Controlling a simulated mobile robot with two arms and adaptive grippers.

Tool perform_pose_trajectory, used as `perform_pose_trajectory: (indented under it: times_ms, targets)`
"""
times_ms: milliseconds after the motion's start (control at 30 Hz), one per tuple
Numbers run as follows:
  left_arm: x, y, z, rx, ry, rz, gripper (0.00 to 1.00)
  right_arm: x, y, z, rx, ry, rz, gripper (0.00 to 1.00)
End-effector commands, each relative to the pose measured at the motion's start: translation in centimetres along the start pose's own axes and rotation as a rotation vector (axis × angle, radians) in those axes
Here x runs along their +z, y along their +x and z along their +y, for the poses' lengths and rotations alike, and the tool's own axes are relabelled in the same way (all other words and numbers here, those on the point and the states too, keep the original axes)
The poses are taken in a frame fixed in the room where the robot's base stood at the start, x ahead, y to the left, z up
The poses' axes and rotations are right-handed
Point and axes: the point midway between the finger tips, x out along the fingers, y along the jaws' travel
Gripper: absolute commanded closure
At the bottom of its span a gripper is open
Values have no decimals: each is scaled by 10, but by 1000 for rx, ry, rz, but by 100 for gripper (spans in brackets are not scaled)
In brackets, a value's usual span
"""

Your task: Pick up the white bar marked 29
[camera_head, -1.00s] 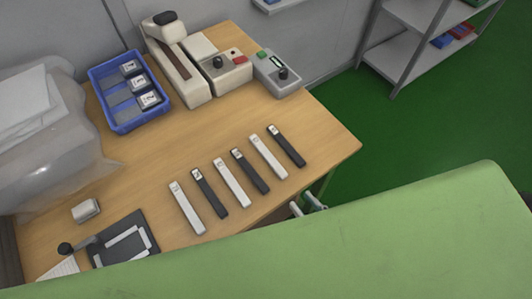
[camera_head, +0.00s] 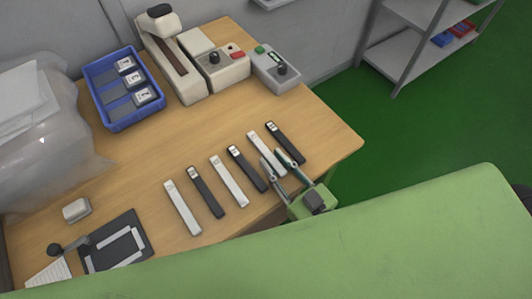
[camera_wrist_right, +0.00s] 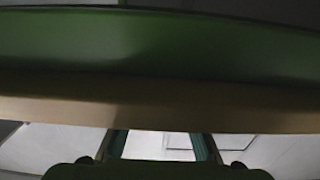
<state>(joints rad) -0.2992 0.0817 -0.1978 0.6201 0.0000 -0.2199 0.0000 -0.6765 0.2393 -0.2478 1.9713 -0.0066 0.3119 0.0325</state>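Three white bars and three black bars lie in an alternating row on the wooden table. The white bars are the leftmost one (camera_head: 182,208), the middle one (camera_head: 229,182) and the right one (camera_head: 262,146). Their end labels are too small to read, so I cannot tell which is marked 29. My right gripper (camera_head: 272,157) is open and empty, its fingertips over or beside the right white bar and partly covering it. I cannot tell whether they touch. The right wrist view is dark, with the two fingers (camera_wrist_right: 160,152) apart. My left gripper is not in view.
Black bars (camera_head: 205,192) lie between the white ones. A blue crate (camera_head: 125,118) with labelled items, a beige device (camera_head: 180,70) and a control box (camera_head: 277,70) stand at the back. A wrapped bundle (camera_head: 40,150) is at left. The middle of the table (camera_head: 170,150) is clear.

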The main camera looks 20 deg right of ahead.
Motion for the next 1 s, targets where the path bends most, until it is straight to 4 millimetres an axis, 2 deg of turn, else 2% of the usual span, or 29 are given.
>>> perform_pose_trajectory:
  times_ms: [100,367,467,833,1000]
  targets:
    - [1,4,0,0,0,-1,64,1,13,0,0,0,1,76]
    - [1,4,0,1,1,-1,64,0,15,0,0,0,-2,76]
    - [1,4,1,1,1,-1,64,0,15,0,0,0,-2,100]
    - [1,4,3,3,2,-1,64,0,15,0,0,-1,-1,100]
    - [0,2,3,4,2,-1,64,-10,15,0,0,-1,0,100]
